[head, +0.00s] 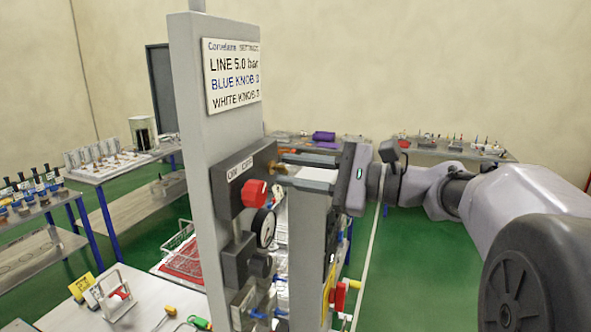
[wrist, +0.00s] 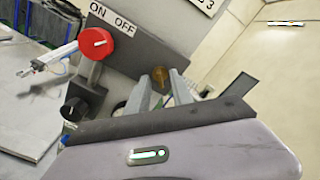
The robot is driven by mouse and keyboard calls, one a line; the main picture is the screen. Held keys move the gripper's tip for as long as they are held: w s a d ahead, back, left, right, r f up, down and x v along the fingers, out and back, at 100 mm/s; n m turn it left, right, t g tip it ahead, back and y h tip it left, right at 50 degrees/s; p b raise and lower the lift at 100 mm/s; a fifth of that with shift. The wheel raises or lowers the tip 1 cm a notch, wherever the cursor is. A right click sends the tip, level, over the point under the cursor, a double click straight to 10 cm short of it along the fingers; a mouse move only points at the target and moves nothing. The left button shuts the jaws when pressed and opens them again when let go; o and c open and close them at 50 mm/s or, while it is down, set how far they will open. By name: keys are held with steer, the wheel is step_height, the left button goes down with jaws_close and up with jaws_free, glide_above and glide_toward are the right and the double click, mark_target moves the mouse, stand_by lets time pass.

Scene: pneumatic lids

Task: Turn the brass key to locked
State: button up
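The brass key (wrist: 160,75) shows in the wrist view, at the right part of the dark box marked ON and OFF (wrist: 132,48). My gripper (wrist: 161,86) reaches toward that box, with one finger on each side of the key. The fingers stand apart, and I see a gap between them in the head view too. I cannot tell whether either finger touches the key. The key's lower part is hidden between the fingers, and its turn position is not clear.
A red knob (head: 255,193) sits left of the key on the box, with a round gauge (head: 264,228) below it. A sign (head: 232,76) hangs on the grey post above. Benches with small items stand at the left and back. Green floor lies open between them.

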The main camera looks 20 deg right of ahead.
steer(key=shift+c, duration=0.5)
jaws_close()
steer(key=shift+p, duration=0.3)
steer(key=m+p, duration=0.2)
steer(key=m, duration=0.1)
steer(key=shift+r+p, duration=0.2)
steer(key=shift+p, duration=0.2)
steer(key=m+p, duration=0.4)
steer(key=shift+m+p, duration=0.3)
steer(key=shift+p, duration=0.1)
steer(key=m+p, duration=0.6)
steer(key=p, duration=0.1)
steer(key=shift+r+p, duration=0.1)
steer(key=shift+p, duration=0.3)
steer(key=m+p, duration=0.4)
steer(key=shift+f+p, duration=0.25)
steer(key=shift+p, duration=0.15)
steer(key=shift+m, duration=0.3)
